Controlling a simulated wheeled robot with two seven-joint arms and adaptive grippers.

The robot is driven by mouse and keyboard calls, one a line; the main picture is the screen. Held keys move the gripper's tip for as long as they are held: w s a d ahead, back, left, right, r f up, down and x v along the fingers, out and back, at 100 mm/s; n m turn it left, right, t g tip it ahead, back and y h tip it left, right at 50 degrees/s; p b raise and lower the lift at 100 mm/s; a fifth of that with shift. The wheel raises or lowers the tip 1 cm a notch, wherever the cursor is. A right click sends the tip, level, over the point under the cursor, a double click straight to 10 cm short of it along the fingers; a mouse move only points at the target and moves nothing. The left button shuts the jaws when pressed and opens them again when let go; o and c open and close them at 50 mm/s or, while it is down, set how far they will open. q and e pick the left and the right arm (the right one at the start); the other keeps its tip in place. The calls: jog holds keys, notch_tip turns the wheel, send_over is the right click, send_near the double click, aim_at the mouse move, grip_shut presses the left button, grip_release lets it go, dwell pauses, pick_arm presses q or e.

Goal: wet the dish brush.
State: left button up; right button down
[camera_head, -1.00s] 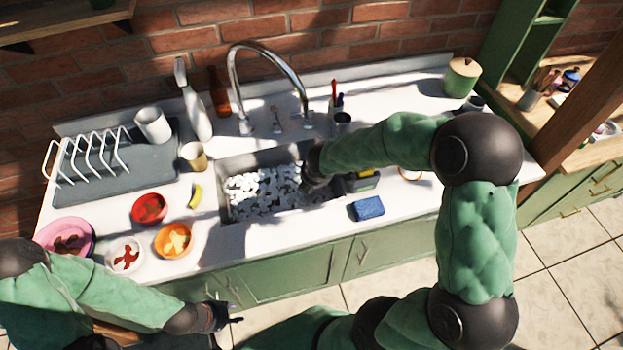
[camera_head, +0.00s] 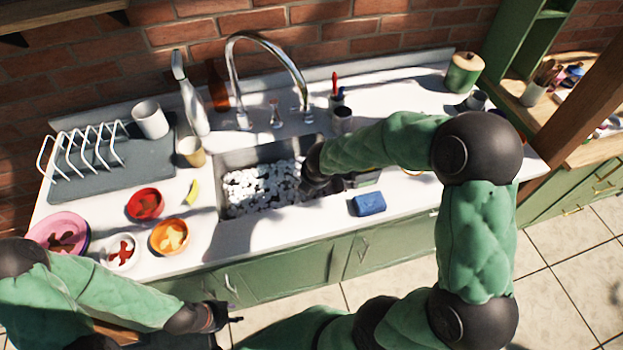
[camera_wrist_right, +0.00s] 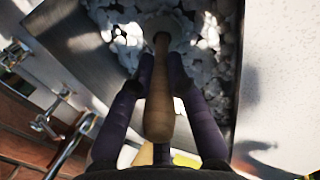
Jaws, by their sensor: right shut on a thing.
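The dish brush has a wooden handle (camera_wrist_right: 159,100), seen in the right wrist view. My right gripper (camera_wrist_right: 160,68) is shut on this handle, with dark fingers on both sides. The arm hides the brush and fingertips there. The tap (camera_head: 232,75) arches behind the sink. My left gripper (camera_head: 232,314) is open and empty in front of the counter.
A dish rack (camera_head: 85,150) is farther left. The counter's right part has free room.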

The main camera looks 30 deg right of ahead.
dwell(0.3)
notch_tip(320, 180, up, 15)
jog(key=p, duration=1.3)
dwell(0.6)
